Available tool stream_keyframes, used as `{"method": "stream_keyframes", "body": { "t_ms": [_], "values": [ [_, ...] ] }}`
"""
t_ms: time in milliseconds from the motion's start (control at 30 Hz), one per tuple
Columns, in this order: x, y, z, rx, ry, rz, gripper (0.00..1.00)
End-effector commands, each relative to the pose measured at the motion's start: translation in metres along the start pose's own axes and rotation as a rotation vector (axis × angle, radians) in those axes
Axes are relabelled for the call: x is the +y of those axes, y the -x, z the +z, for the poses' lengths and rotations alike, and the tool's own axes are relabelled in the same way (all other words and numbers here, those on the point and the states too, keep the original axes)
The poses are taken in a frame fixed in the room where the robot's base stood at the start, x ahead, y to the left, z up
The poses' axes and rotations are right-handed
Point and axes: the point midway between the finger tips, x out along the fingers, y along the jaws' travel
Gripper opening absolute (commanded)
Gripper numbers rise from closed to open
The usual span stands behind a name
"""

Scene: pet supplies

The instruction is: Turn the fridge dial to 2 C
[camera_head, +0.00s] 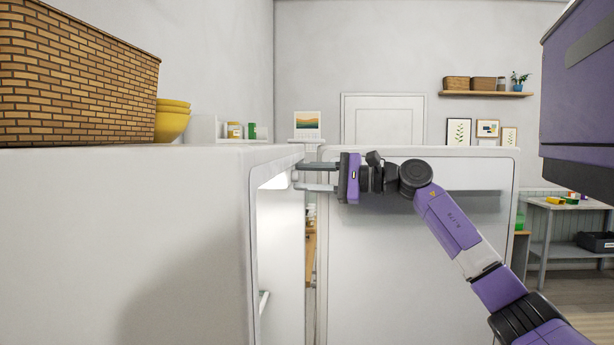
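The white fridge (130,240) fills the left side, with its lit opening (268,240) on its right side. The fridge door (415,265) stands open to the right of the opening. My gripper (299,177) points left at the upper edge of the opening. Its two fingers are apart, one above the other. A small pale part shows between the fingertips; it may be the dial, but I cannot tell whether the fingers touch it. No dial marks or numbers can be read.
A brick-patterned basket (75,85) and yellow bowls (172,120) stand on the fridge top. A narrow gap lies between fridge and door. A wall shelf (487,94) and a side table (565,205) are at the back right.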

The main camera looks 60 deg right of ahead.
Motion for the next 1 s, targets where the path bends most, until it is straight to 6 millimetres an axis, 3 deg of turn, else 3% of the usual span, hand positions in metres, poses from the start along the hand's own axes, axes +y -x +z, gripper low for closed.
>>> {"method": "stream_keyframes", "body": {
  "t_ms": [167, 333, 367, 733, 1000],
  "values": [
    [0.0003, -0.0001, -0.0002, 0.0, 0.0, 0.0, 0.35],
    [0.0003, 0.0, 0.0, 0.0, 0.0, 0.0, 0.02],
    [0.0003, 0.0, 0.0, 0.0, 0.0, 0.0, 0.0],
    [0.0007, 0.0001, 0.0002, 0.002, -0.041, 0.008, 0.0],
    [0.0007, 0.0002, 0.0003, 0.014, -0.205, 0.031, 0.0]
  ]
}}
